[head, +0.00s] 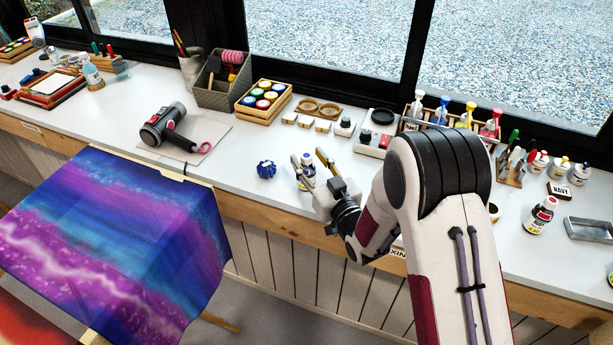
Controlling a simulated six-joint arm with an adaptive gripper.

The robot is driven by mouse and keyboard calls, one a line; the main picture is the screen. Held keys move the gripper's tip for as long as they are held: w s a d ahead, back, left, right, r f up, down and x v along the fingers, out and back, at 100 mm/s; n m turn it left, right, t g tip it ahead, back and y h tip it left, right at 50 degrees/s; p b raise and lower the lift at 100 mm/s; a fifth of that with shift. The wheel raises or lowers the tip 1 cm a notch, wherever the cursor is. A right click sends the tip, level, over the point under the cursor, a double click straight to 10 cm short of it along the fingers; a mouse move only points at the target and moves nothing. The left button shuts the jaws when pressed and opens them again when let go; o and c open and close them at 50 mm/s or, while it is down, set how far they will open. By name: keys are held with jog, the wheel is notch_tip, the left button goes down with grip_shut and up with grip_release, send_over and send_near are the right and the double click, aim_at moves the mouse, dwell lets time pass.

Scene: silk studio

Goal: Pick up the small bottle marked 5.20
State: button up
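In the picture the bottle shows in the gap between the fingers, closer to the left one. I cannot tell whether either finger touches it. A larger white bottle with a red cap (541,214) stands far right; its label is not readable either.
A blue ribbed object (266,169) sits just left of my gripper. A hair dryer (164,126) lies further left. Small blocks, a box of paint jars (263,98) and a scale (374,143) stand behind. A metal tray (590,228) is at the right. Tie-dyed silk (110,235) hangs in front.

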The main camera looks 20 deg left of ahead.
jog(key=shift+x, duration=0.95)
jog(key=shift+r, duration=0.1)
grip_shut()
